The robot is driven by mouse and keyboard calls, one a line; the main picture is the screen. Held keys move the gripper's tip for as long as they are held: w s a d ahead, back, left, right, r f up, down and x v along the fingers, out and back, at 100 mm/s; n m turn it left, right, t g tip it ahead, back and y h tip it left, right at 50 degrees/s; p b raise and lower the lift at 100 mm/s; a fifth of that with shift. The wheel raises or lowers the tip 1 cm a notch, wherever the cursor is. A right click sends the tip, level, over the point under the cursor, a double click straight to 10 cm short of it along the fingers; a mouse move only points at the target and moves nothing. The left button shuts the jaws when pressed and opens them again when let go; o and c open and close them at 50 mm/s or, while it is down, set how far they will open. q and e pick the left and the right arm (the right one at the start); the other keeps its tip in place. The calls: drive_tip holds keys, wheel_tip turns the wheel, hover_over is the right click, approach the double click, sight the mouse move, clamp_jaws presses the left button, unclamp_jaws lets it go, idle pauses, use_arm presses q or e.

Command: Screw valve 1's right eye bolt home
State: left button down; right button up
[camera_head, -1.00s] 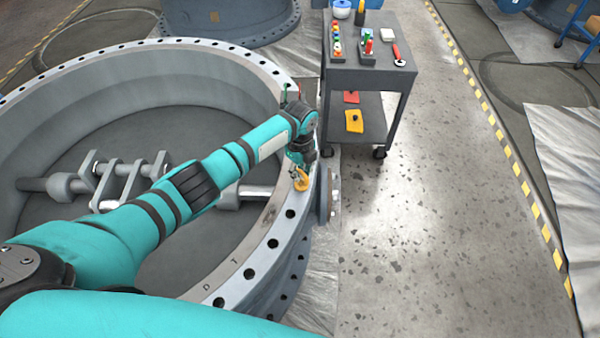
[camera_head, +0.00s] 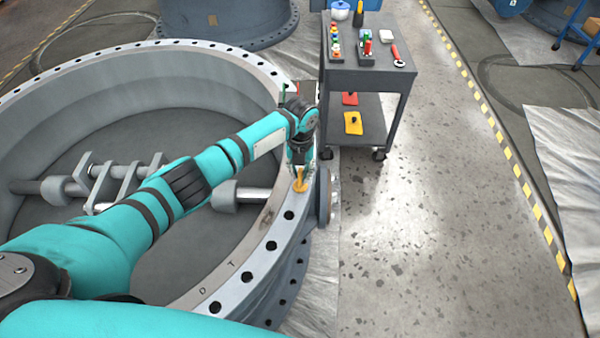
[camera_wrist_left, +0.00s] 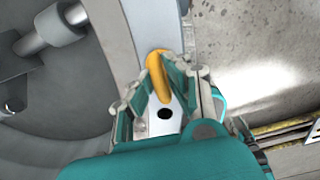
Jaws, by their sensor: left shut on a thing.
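Valve 1 (camera_head: 243,277) is the large grey ring with bolt holes around its flange. A yellow-orange eye bolt (camera_head: 300,183) stands on the right part of the flange. It also shows in the left wrist view (camera_wrist_left: 157,72), between the fingers. My left gripper (camera_head: 301,172) points down over the flange and is shut on the eye bolt's ring. The bolt's lower end is hidden, so I cannot tell how deep it sits in its hole. My right gripper is not in view.
A dark tool cart (camera_head: 366,78) with small coloured parts and a red-handled tool stands beyond the flange. Inside the valve lie shaft and bracket parts (camera_head: 110,180). The speckled floor (camera_head: 420,200) on the right is clear.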

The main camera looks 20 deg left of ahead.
sight(301, 170)
use_arm(q)
drive_tip(key=shift+m, duration=0.6)
drive_tip(key=c, duration=1.3)
unclamp_jaws()
drive_tip(key=shift+c, duration=0.2)
wheel_tip(301, 170, up, 12)
